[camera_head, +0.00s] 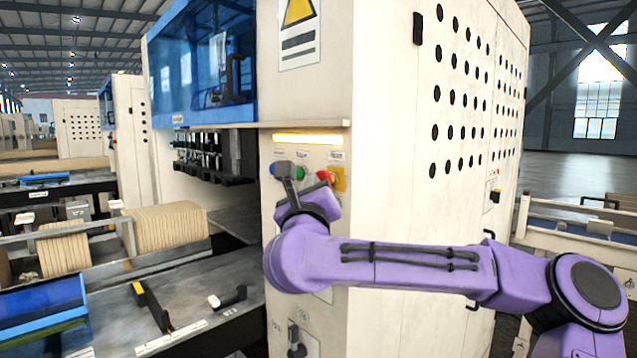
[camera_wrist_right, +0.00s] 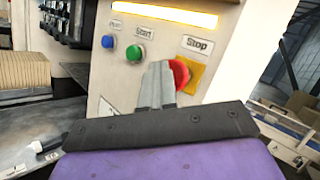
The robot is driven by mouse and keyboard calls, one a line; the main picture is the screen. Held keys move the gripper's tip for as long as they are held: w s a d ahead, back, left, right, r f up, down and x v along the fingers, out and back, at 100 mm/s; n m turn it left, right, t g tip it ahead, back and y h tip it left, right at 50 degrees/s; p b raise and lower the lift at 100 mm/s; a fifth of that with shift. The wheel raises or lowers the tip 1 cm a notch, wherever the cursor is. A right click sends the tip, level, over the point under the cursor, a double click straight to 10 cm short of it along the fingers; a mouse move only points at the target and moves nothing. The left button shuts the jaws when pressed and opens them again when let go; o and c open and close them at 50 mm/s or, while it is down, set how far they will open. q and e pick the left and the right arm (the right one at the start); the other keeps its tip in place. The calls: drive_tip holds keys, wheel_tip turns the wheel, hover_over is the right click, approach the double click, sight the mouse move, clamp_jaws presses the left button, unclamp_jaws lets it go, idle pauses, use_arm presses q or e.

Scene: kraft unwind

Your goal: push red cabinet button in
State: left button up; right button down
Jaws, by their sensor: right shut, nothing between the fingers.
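The red button (camera_wrist_right: 180,74) sits on a yellow square plate under a "Stop" label in the right wrist view. In the head view the red button (camera_head: 324,176) shows on the cabinet front (camera_head: 340,100), partly behind my arm. My right gripper (camera_wrist_right: 158,75) is shut and empty. Its fingertips overlap the left edge of the red button in the wrist view; I cannot tell whether they touch it. In the head view the right gripper (camera_head: 284,170) is in front of the button panel. My left gripper is not in view.
A green button (camera_wrist_right: 134,53) under "Start" and a blue button (camera_wrist_right: 108,41) sit left of the red one. A lit strip (camera_head: 308,138) runs above the panel. Brown rolls (camera_head: 165,228) and a grey work table (camera_head: 190,300) stand to the left.

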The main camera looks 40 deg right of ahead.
drive_tip(key=shift+d, duration=0.3)
drive_tip(key=shift+a, duration=0.15)
drive_tip(key=shift+a+b, duration=0.45)
drive_tip(key=shift+a, duration=0.55)
drive_tip(key=a, duration=0.1)
drive_tip(key=a+b, duration=0.1)
drive_tip(key=a, duration=0.3)
drive_tip(key=shift+s, duration=0.25)
